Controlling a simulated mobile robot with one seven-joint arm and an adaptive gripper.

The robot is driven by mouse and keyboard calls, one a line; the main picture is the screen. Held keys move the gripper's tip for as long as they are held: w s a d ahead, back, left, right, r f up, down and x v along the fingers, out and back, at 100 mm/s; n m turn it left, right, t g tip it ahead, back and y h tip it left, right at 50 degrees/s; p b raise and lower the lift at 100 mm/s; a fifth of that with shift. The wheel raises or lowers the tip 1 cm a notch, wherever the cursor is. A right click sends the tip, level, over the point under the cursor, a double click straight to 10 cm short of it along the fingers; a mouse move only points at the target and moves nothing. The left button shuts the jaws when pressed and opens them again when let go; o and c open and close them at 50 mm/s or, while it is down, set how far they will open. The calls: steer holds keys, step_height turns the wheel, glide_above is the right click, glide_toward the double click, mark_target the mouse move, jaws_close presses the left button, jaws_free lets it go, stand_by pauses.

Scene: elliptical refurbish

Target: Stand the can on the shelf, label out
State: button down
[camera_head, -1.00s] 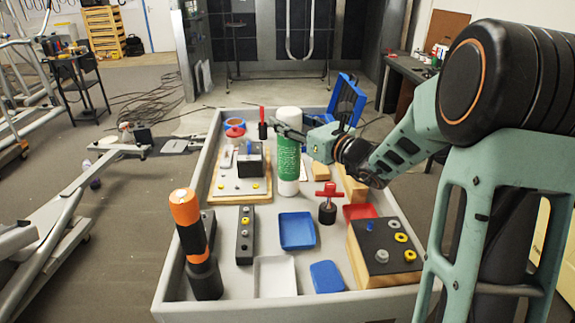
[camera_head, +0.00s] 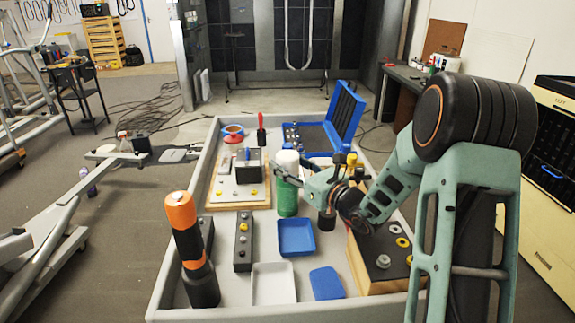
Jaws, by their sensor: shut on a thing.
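The can (camera_head: 287,201) is a tall cylinder with a green body and a white upper part. It is upright over the middle of the grey tray table, behind a blue tray. My gripper (camera_head: 289,178) reaches in from the right and is shut on the can's upper body. The fingers hide part of it, and the printing on its label is too small to read here. I cannot tell whether its base touches the tabletop. I cannot make out which surface is the shelf.
The table's raised grey rim (camera_head: 172,240) surrounds several objects. An orange-and-black cylinder (camera_head: 184,220) stands at front left. An open blue case (camera_head: 340,110) is behind the can. A blue tray (camera_head: 296,237) and a white tray (camera_head: 273,284) lie in front; a wooden-sided block (camera_head: 372,285) is at right.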

steer(key=c, duration=1.5)
jaws_free()
steer(key=shift+f, duration=0.2)
steer(key=o, duration=0.5)
steer(key=shift+r, duration=0.1)
